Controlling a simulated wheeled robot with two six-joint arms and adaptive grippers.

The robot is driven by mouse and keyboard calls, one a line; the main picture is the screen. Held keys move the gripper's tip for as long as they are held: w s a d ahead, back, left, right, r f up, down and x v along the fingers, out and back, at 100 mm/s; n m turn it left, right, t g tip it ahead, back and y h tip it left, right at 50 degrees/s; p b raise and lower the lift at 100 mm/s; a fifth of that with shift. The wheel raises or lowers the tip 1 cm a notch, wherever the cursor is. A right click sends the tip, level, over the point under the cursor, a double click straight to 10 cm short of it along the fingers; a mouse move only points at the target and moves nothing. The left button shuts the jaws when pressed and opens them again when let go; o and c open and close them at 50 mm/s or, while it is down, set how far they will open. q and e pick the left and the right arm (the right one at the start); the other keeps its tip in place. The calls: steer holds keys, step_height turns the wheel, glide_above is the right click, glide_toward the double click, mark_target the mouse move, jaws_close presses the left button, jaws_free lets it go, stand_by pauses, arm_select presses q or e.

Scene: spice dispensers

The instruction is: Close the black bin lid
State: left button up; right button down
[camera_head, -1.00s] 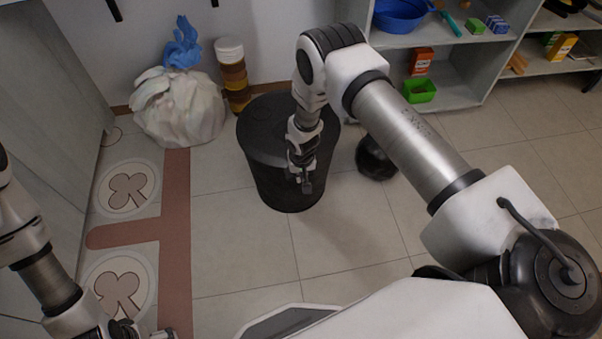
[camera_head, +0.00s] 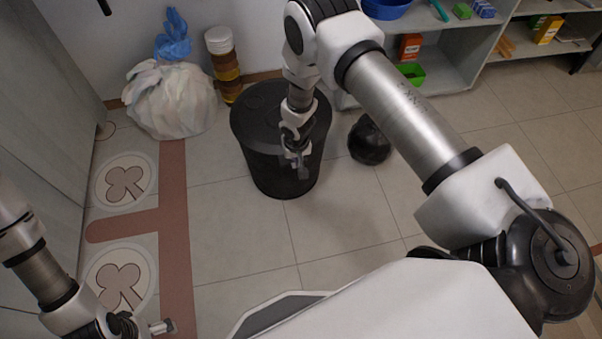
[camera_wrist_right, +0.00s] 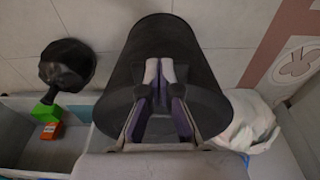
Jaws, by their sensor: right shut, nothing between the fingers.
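The black bin (camera_head: 285,178) stands upright on the floor in the middle of the head view. Its dark lid (camera_head: 262,108) looks flat across the top, level with the rim, though my right arm hides part of it. The bin also fills the middle of the right wrist view (camera_wrist_right: 178,35). My right gripper (camera_head: 300,172) points down at the bin's near side, fingers together and empty; it also shows in the right wrist view (camera_wrist_right: 160,72). I cannot tell whether it touches the bin. My left gripper (camera_head: 158,327) is at the bottom left, away from the bin, its fingers unclear.
A white bag with a blue top (camera_head: 172,98) and stacked brown containers (camera_head: 226,65) stand left of the bin. A black round object (camera_head: 369,140) lies to its right. Shelves (camera_head: 458,62) stand behind. The tiled floor in front is clear.

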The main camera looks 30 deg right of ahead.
steer(key=s+a+r+b, duration=0.1)
steer(key=s+b, duration=0.6)
steer(key=b, duration=0.6)
steer(key=shift+a+r, duration=0.25)
steer(key=shift+a, duration=0.1)
